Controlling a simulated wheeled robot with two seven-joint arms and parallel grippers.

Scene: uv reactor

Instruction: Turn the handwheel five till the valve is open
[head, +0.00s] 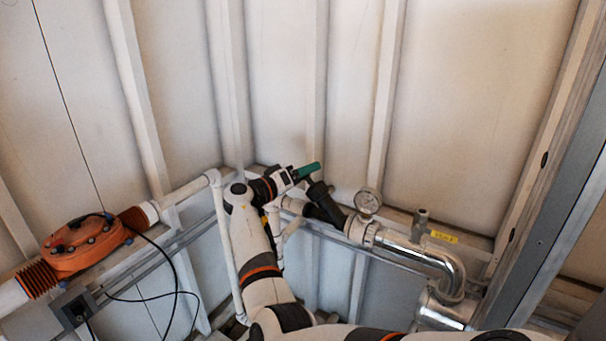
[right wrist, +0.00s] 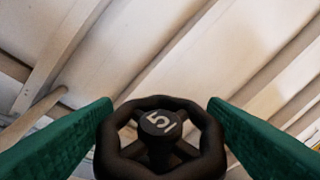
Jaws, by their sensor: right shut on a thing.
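Handwheel five (right wrist: 161,103) is a black spoked wheel with a white "5" on its hub, seen large in the right wrist view. My right gripper (head: 307,171) has green fingers and reaches the black valve (head: 326,204) at the middle of the head view. In the right wrist view the two green fingers stand on either side of the wheel's rim, shut on it. In the head view the wheel is mostly hidden by the gripper, and how far the valve is open cannot be told. My left gripper is not in view.
A round pressure gauge (head: 367,201) and shiny metal pipe (head: 420,258) sit right of the valve. An orange ribbed unit (head: 88,247) with cables is at the left. The ribbed pale wall (head: 275,70) is close behind.

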